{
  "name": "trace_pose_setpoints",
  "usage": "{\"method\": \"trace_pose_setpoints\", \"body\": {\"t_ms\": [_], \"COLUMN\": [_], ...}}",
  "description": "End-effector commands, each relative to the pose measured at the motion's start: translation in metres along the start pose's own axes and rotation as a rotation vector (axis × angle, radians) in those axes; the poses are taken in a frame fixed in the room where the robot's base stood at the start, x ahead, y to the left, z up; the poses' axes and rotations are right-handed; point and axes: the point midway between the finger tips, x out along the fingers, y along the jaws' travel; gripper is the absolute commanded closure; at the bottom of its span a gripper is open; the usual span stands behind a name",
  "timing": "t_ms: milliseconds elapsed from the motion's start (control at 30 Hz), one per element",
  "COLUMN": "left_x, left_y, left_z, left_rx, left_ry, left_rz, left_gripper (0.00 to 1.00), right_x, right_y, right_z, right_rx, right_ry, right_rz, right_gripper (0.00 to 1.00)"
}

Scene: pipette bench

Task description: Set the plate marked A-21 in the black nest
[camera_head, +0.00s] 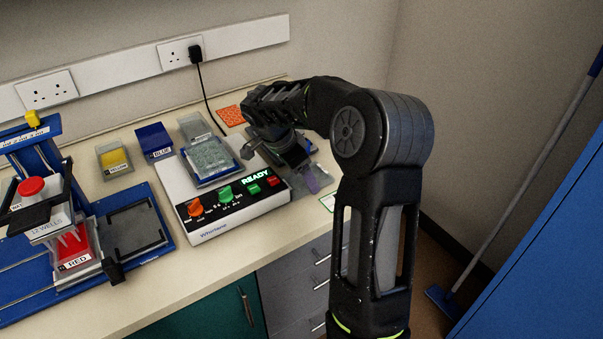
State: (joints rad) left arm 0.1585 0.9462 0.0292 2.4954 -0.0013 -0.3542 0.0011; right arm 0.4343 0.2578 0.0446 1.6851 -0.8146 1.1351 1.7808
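No A-21 mark is legible in this view. A clear plate (210,157) sits on the blue platform of the white shaker. Another clear, box-like item (194,127) stands just behind it. A black square nest (136,228) lies on the blue pipetting rig, left of the shaker, and looks empty. My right gripper (284,154) is low over the bench at the shaker's right side, mostly hidden by its own arm. Something clear and purplish (313,179) shows beside it; I cannot tell whether it is held. My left gripper is out of view.
The white shaker (232,210) reads READY. The blue rig (48,160) holds a pipette head over a red-filled tray (76,250) labelled RED. Yellow (115,162) and blue (154,141) reservoirs stand behind. An orange rack (230,116) lies near the wall.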

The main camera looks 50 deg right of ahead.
Motion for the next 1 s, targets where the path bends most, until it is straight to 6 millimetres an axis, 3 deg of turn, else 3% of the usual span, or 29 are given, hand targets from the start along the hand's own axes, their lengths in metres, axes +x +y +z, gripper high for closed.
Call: {"method": "trace_pose_setpoints", "body": {"t_ms": [33,67,167,600,767,1000], "left_x": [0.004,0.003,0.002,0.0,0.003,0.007], "left_y": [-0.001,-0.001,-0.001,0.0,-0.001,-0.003], "left_z": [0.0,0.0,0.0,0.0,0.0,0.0], "left_rx": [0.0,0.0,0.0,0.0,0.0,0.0], "left_ry": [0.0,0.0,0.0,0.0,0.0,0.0], "left_rz": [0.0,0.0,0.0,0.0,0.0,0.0], "left_gripper": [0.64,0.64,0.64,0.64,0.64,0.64], "right_x": [0.003,0.003,0.001,-0.007,-0.031,-0.082], "right_y": [0.0,0.0,0.0,-0.001,-0.001,-0.001], "right_z": [0.001,0.001,0.001,0.0,0.0,0.0], "right_rx": [0.0,0.0,0.0,0.0,0.001,0.001], "right_ry": [0.0,0.0,0.0,0.0,0.0,0.0], "right_rz": [0.0,0.0,0.0,-0.002,-0.005,-0.005], "right_gripper": [0.69,0.22,0.14,0.13,0.13,0.13]}}
